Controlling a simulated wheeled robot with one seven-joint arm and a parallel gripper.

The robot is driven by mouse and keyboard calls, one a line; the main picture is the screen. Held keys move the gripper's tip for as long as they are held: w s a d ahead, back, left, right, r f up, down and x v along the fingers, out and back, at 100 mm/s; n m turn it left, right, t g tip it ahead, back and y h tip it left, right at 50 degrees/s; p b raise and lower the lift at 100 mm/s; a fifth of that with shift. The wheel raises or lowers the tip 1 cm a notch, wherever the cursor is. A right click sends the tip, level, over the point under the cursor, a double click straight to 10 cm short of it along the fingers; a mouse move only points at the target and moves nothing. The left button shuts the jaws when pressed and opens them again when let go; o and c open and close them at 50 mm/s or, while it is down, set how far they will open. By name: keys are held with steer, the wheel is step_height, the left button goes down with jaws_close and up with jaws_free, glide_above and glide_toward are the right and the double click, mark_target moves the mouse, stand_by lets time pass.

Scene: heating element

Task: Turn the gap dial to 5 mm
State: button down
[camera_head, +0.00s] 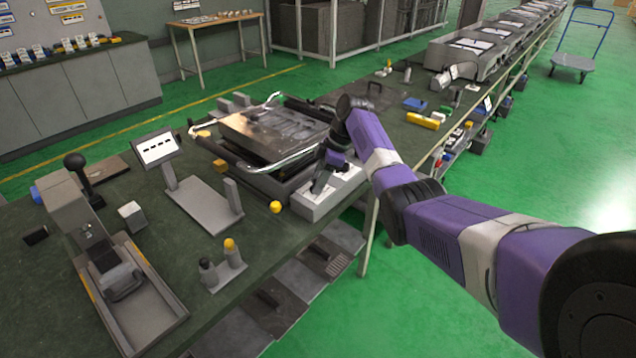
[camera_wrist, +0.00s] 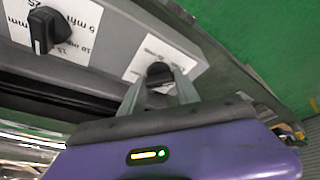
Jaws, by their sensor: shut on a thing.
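In the wrist view, two black dials sit on a light grey control box with white labels. The left dial (camera_wrist: 48,30) has a label with "5 mm" and "10 mm" readable beside it. The other dial (camera_wrist: 160,72) is between the fingertips of my gripper (camera_wrist: 159,84), which is shut on it. Its label (camera_wrist: 150,55) is partly covered and its print is too small to read, so I cannot tell its setting. In the head view, my gripper (camera_head: 323,180) is over the control box (camera_head: 318,206) at the bench's front edge and hides much of its top.
A metal plate fixture (camera_head: 270,135) with bent tube rails stands behind the box. A yellow ball knob (camera_head: 276,207) is at its left. A display stand (camera_head: 200,195) and a lever press (camera_head: 90,230) stand farther left. Green floor is open at the right.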

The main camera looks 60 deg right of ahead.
steer(key=c, duration=0.9)
jaws_free()
steer(key=shift+b+v, duration=0.4)
steer(key=shift+v, duration=3.55)
steer(key=shift+w, duration=0.1)
